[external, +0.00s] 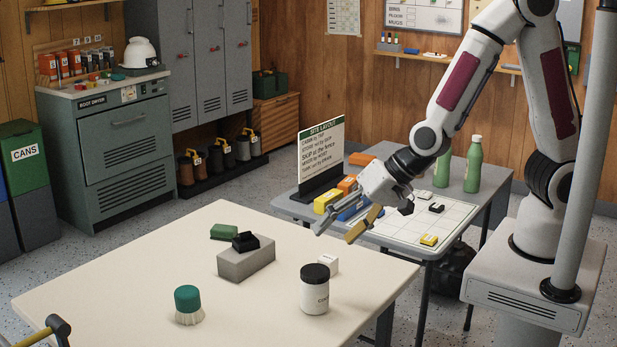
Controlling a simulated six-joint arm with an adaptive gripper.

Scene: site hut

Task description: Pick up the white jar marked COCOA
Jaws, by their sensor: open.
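The white jar (314,292) with a black lid stands upright on the cream table, near its right side. Dark lettering shows on its front, partly turned away and too small to read fully. My gripper (334,232) is open and empty. In the picture it shows above and a little to the right of the jar, apart from it, in front of the grey table's near edge.
On the cream table (120,270) are a green-topped brush (188,304), a grey block (246,261) with a black item on it, a green sponge (224,231) and a small white box (327,264) close behind the jar. The grey table (290,207) behind holds a sign (322,155), blocks and green bottles (473,165).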

